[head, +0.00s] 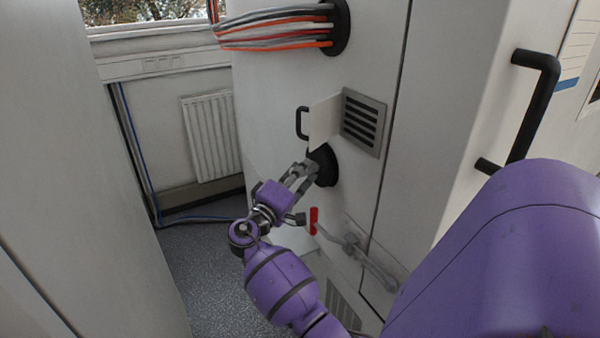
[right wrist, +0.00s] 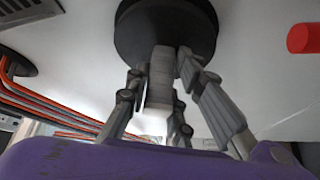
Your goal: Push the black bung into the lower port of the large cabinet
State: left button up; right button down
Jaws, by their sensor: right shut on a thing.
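The black bung (head: 326,163) is at the lower port on the side of the large cabinet (head: 270,110). My right gripper (head: 309,172) is shut on it. In the right wrist view the bung is a round black disc (right wrist: 165,28) with a pale grey grip block (right wrist: 160,78), and the fingers (right wrist: 160,92) close on both sides of that block. The disc faces the white cabinet wall and covers the port. I cannot tell how deep it sits. My left gripper is not in view.
A small white flap (head: 323,122) with a black handle (head: 302,122) stands above the bung, beside a grey vent grille (head: 363,122). A red-handled valve (head: 313,220) and pipe lie below. Orange, grey and red cables (head: 275,32) enter the upper port.

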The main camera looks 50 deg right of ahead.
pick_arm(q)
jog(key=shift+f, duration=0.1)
pick_arm(e)
jog(key=shift+s+d+r, duration=0.1)
jog(key=shift+s+d, duration=0.1)
jog(key=shift+d, duration=0.45)
dwell(0.4)
jog(key=c, duration=1.5)
grip_release()
jog(key=shift+o, duration=0.6)
jog(key=o, duration=1.3)
jog(key=shift+a, duration=0.15)
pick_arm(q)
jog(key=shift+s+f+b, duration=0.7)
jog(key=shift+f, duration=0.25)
pick_arm(e)
jog(key=v, duration=1)
jog(key=shift+s+a+f, duration=0.1)
jog(key=shift+a+f, duration=0.15)
jog(key=shift+a, duration=0.1)
